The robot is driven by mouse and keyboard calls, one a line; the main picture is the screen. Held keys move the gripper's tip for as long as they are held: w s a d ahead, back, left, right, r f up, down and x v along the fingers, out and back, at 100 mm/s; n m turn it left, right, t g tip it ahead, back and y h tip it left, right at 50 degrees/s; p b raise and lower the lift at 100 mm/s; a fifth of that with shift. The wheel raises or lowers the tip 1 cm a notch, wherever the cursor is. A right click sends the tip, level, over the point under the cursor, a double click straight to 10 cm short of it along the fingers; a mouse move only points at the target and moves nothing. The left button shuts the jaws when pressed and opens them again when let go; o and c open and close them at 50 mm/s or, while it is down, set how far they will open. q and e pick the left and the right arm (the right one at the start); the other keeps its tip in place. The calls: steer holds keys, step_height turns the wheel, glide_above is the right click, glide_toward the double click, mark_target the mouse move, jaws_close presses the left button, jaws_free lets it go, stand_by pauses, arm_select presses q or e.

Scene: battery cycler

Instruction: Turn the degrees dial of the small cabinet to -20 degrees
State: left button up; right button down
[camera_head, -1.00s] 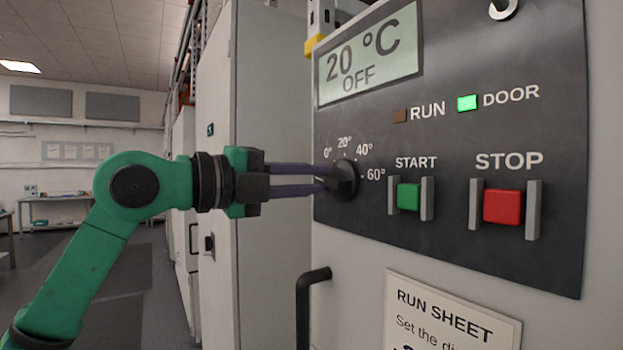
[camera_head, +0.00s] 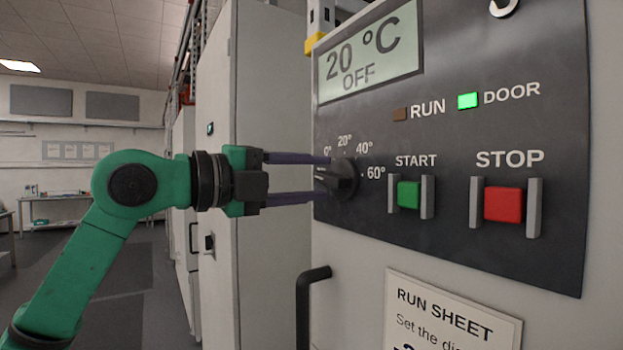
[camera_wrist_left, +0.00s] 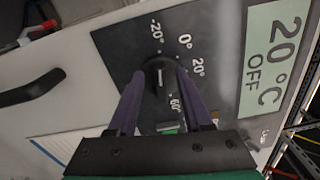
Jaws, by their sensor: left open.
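The black degrees dial (camera_head: 346,180) is on the dark control panel of the small cabinet, below the display. Marks of 0°, 20°, 40° and 60° show around it in the head view. The left wrist view shows the dial (camera_wrist_left: 158,77) with a -20° mark above it and a light line on its grip; which end points is unclear. My left gripper (camera_head: 322,178) is open at the dial, its purple fingers above and below the grip, with gaps visible. In the wrist view the fingers (camera_wrist_left: 158,72) stand either side of it. My right gripper is out of view.
The display (camera_head: 370,52) reads 20 °C OFF. The green START button (camera_head: 409,195) and red STOP button (camera_head: 502,206) sit between guards right of the dial. The DOOR lamp (camera_head: 468,101) is lit green. A black handle (camera_head: 305,305) juts out below the panel.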

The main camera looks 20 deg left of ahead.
arm_select(q)
steer(key=b+v, duration=0.4)
steer(key=v, duration=1)
steer(key=shift+s, duration=0.2)
steer(key=shift+a, duration=0.1)
